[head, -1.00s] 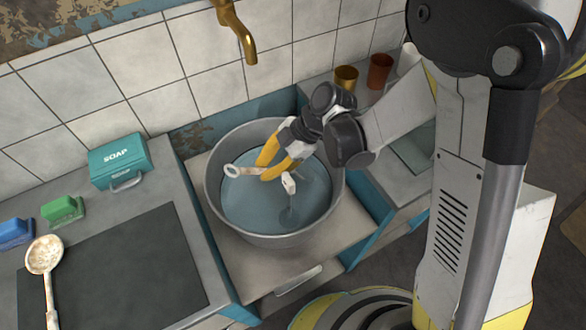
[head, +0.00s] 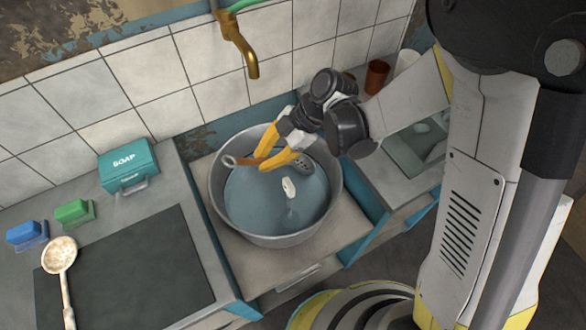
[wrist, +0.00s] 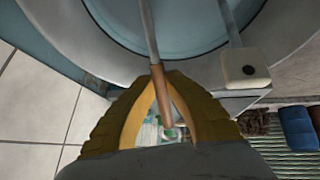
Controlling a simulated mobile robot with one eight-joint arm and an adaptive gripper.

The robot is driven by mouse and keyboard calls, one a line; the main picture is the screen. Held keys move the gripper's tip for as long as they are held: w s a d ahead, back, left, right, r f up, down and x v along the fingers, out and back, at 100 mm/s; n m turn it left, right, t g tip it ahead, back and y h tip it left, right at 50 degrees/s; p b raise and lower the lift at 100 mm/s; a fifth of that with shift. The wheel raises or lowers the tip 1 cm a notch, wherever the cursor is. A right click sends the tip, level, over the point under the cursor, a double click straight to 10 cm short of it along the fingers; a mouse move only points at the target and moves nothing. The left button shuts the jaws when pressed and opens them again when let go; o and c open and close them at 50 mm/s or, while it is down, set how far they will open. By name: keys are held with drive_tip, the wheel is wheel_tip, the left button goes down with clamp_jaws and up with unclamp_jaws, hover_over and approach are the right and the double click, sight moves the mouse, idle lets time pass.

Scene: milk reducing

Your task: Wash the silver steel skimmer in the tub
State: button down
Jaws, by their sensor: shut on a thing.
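My gripper (head: 261,159) is over the tub (head: 216,193), its yellow fingers shut on the silver steel skimmer. The skimmer's brown handle (head: 248,161) shows between the fingertips, with a pale ring (head: 230,161) to its left. A grey perforated head (head: 304,167) shows right of the fingers; the fingers hide how these parts join. In the wrist view, the brown handle (wrist: 160,88) lies between the fingers (wrist: 164,78), and its metal shaft (wrist: 149,35) runs out over the tub. Bluish water (head: 260,207) fills the tub's lower part.
A white-ended utensil (head: 289,187) stands in the water. A brass tap (head: 240,48) hangs behind the tub. A brown cup (head: 376,75) stands at the back right.

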drive_tip(key=shift+r+p, duration=2.15)
drive_tip(key=shift+r, duration=1.15)
drive_tip(key=shift+s, duration=0.1)
drive_tip(key=s+d+r+p, duration=0.2)
drive_tip(key=s+d+r, duration=0.1)
drive_tip(key=s+r, duration=0.1)
drive_tip(key=shift+s+p, duration=0.3)
drive_tip(key=shift+s, duration=0.2)
